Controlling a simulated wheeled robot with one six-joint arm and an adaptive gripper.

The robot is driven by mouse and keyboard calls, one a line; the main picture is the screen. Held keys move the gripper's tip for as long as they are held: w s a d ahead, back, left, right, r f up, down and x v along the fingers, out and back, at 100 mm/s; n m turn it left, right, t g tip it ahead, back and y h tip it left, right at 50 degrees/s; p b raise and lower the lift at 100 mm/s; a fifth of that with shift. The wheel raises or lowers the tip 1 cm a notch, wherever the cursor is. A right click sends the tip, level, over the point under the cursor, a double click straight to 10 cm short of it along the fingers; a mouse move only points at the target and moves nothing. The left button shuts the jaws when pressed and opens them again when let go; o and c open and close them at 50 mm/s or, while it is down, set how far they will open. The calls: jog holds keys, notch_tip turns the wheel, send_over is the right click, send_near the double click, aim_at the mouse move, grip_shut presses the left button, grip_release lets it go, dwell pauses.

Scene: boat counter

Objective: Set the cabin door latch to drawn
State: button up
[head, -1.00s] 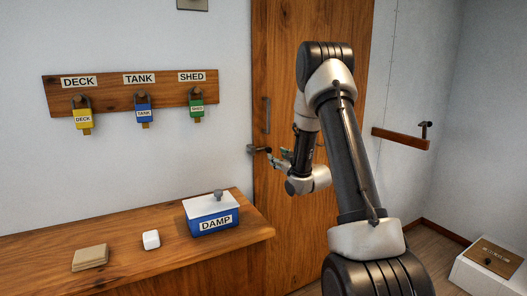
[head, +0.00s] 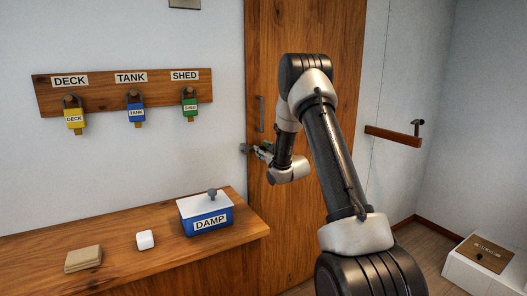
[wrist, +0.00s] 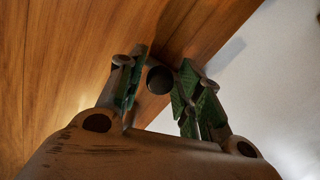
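The cabin door (head: 300,225) is a brown wooden door with a vertical grey handle (head: 259,114). The latch (head: 244,148) is a small dark knob at the door's left edge, below the handle. In the wrist view the knob (wrist: 158,80) shows as a dark round end between the fingertips. My gripper (head: 262,152) is at the latch, coming from the right. In the wrist view my gripper (wrist: 157,88) is open, its green-padded fingers on either side of the knob. I cannot tell whether either finger touches it. The latch's setting cannot be read.
A wooden counter (head: 115,245) at lower left holds a blue DAMP box (head: 207,218), a white block (head: 145,240) and a tan pad (head: 83,259). Padlocks hang on a wall board (head: 55,93). A wooden rail (head: 393,136) is right of the door; a white box (head: 472,270) sits lower right.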

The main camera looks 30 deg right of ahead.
grip_shut()
jog(key=d, duration=0.3)
jog(key=shift+o, duration=2.2)
grip_release()
